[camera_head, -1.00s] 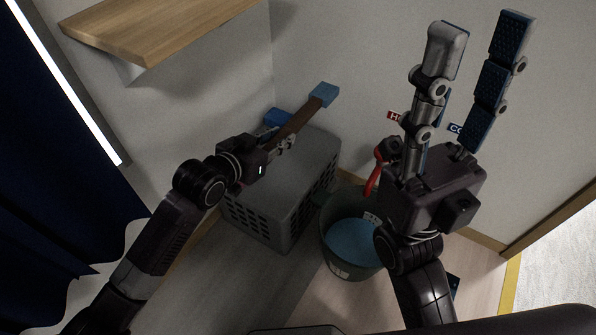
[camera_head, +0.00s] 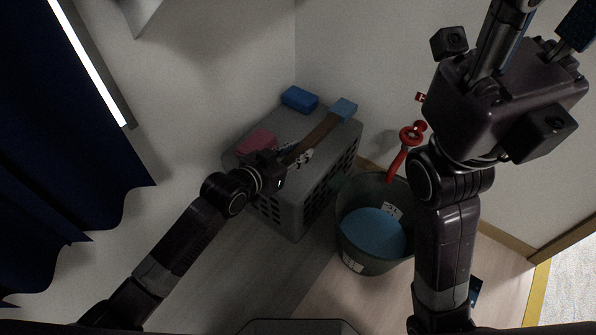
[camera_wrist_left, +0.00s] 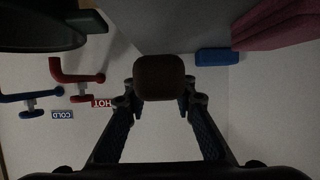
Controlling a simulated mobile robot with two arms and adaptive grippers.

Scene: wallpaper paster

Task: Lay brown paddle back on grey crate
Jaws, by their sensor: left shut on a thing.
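The brown paddle (camera_head: 317,134) has a brown handle and a blue block (camera_head: 343,107) at its far end. My left gripper (camera_head: 292,158) is shut on the handle, whose brown end (camera_wrist_left: 160,77) shows between the fingers in the left wrist view. The paddle points to the upper right across the top of the grey crate (camera_head: 293,212). I cannot tell whether it touches the crate top. My right gripper (camera_head: 540,32) is high at the upper right, its fingers apart and its fingertips cut off by the picture edge.
A blue sponge-like block (camera_head: 299,99) and a pink item (camera_head: 257,141) lie on the crate top. A dark bucket (camera_head: 350,225) with blue contents stands right of the crate. A red tap (camera_head: 398,160) is above the bucket, beside my right arm.

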